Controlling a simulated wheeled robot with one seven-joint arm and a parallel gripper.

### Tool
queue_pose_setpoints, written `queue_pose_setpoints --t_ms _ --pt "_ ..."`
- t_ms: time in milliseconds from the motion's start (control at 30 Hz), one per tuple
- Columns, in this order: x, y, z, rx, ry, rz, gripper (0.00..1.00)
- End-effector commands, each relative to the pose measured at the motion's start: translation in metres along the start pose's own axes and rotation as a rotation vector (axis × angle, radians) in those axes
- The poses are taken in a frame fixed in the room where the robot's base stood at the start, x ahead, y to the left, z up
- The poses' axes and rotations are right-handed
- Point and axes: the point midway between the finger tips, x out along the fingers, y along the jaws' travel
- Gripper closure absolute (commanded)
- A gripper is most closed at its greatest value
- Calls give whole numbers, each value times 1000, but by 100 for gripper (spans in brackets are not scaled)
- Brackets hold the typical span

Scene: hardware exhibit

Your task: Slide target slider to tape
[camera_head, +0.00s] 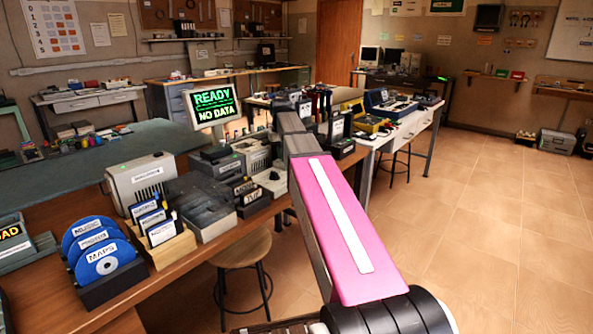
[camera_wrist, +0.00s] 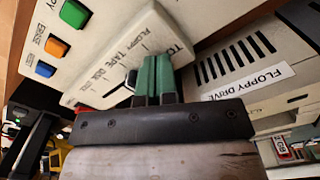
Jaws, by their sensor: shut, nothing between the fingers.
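The slider box is a pale panel (camera_wrist: 85,95) in the wrist view, with a thin dark slot and printed labels that include FLOPPY, TAPE (camera_wrist: 124,57) and DISK. A small dark knob (camera_wrist: 131,79), seemingly the target slider, shows by the slot just left of my fingers. My gripper (camera_wrist: 153,78) has its green fingers together and empty, over the panel's right part. The fingers hide some of the slot, and I cannot tell whether they touch the knob. In the head view my arm reaches to the desk and hides the gripper.
A panel with green, orange and blue buttons (camera_wrist: 60,47) adjoins at upper left in the wrist view. A floppy drive (camera_wrist: 245,84) stands close on the right. In the head view, the wooden desk (camera_head: 130,295) is crowded with devices; a stool (camera_head: 241,250) stands before it.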

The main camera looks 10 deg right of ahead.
Motion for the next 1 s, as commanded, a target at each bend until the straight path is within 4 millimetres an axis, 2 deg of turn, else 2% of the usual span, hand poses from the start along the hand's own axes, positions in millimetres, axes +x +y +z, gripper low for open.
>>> queue_pose_setpoints --t_ms 700,1000 --pt "-60 0 -1 0 1 0 100" --pt "-68 0 0 0 0 0 100"
